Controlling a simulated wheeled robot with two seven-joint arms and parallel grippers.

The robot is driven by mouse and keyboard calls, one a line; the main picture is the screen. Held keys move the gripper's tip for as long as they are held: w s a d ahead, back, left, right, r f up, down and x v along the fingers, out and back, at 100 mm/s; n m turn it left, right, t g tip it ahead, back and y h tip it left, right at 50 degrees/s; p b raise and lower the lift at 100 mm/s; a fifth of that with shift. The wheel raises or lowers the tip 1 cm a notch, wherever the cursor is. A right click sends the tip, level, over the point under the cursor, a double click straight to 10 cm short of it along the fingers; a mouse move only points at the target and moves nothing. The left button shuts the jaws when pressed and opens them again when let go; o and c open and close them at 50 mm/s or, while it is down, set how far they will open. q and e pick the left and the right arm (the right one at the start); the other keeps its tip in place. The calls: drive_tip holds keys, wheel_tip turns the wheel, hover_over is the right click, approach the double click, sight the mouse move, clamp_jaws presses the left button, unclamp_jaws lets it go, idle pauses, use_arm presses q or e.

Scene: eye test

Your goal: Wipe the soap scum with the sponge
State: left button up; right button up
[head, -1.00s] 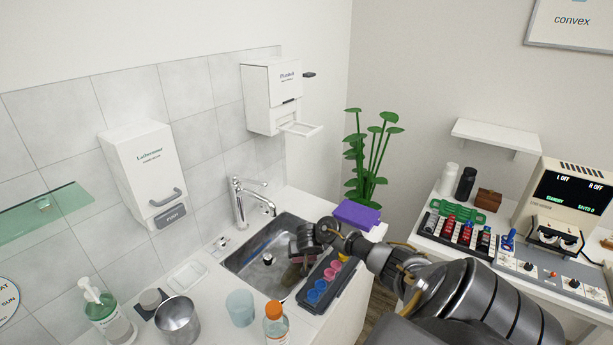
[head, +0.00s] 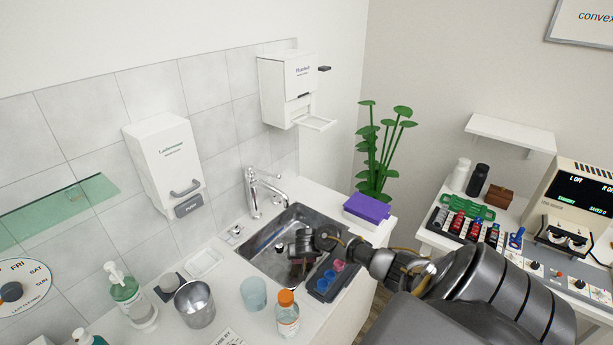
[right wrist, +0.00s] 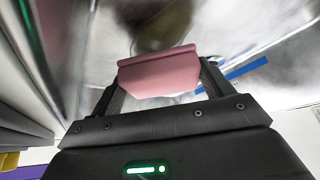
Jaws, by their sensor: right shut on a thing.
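My right gripper (head: 301,262) reaches down into the metal sink (head: 262,241). In the right wrist view, the right gripper (right wrist: 158,90) is shut on a pink sponge (right wrist: 158,72), held between its two fingers close to the grey sink surface. I cannot tell whether the sponge touches that surface. Pale, cloudy patches show on the metal around it, but I cannot tell soap scum from reflections. A darker olive blur lies beyond the sponge. In the head view, the arm and gripper hide much of the sink's right part. My left gripper is out of view.
The faucet (head: 255,195) stands behind the sink. A metal cup (head: 195,305), a bluish cup (head: 253,294) and an orange-capped bottle (head: 287,315) stand in front.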

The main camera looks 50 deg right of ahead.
drive_tip(key=shift+s+a+f+p, duration=0.15)
drive_tip(key=shift+a+p, duration=0.15)
drive_tip(key=shift+a, duration=0.25)
drive_tip(key=shift+s+a+f+p, duration=0.15)
drive_tip(key=shift+a+p, duration=0.15)
drive_tip(key=shift+a, duration=0.25)
drive_tip(key=shift+a+r+p, duration=0.15)
drive_tip(key=shift+a+p, duration=0.15)
drive_tip(key=shift+a, duration=0.65)
drive_tip(key=shift+a+r+p, duration=0.15)
drive_tip(key=shift+a+p, duration=0.25)
drive_tip(key=shift+a, duration=0.3)
drive_tip(key=shift+s+a+r+p, duration=0.15)
drive_tip(key=shift+a+p, duration=0.15)
drive_tip(key=shift+a, duration=0.75)
